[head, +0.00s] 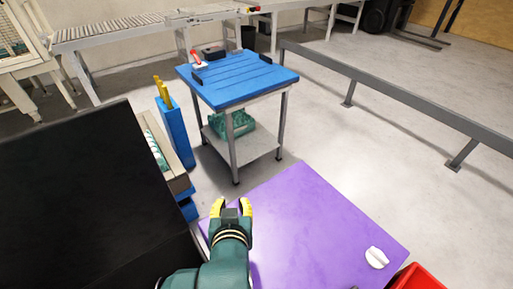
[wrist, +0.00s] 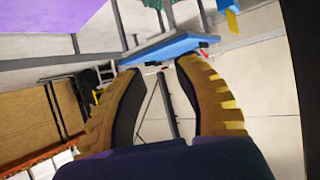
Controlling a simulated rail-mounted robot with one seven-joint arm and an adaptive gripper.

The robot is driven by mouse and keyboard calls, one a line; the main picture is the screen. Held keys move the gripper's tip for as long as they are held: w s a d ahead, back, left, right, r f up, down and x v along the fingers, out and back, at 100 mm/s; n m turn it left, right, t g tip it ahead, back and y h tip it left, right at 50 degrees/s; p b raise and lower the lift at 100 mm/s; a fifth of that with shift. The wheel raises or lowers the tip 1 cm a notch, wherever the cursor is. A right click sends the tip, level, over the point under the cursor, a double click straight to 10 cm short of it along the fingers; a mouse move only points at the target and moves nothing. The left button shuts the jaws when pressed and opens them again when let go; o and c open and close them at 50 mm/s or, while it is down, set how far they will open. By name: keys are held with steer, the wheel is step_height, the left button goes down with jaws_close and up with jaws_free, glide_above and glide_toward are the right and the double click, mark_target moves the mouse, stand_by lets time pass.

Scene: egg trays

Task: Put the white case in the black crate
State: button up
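A small white case (head: 376,257) lies on the purple tabletop (head: 330,215), near its right front corner. My gripper (head: 232,207) is over the left part of the purple tabletop, well to the left of the case. Its yellow fingers are apart with nothing between them, as the wrist view (wrist: 160,68) also shows. The case does not show in the wrist view. A large black surface (head: 85,200) fills the left of the head view; I cannot tell whether it is the black crate, and no inside of it shows.
A red bin (head: 418,278) stands at the bottom right, by the purple tabletop. A blue-topped table (head: 240,84) stands beyond, with a green crate (head: 232,123) on its lower shelf. A grey rail (head: 400,95) runs at right. Most of the purple top is clear.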

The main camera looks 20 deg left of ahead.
steer(key=d+r+m+t+h, duration=0.25)
steer(key=d+r+t, duration=0.35)
steer(key=d+r, duration=0.85)
steer(key=s+d+r+m+t+h, duration=0.1)
steer(key=s+d+r+t, duration=0.1)
steer(key=r, duration=0.5)
steer(key=s+d+r+m+t+h, duration=0.1)
steer(key=s+d+r+t+h, duration=0.1)
steer(key=s+d+r, duration=0.3)
steer(key=shift+d+r+t, duration=0.6)
steer(key=shift+d+r, duration=0.15)
steer(key=shift+r, duration=0.15)
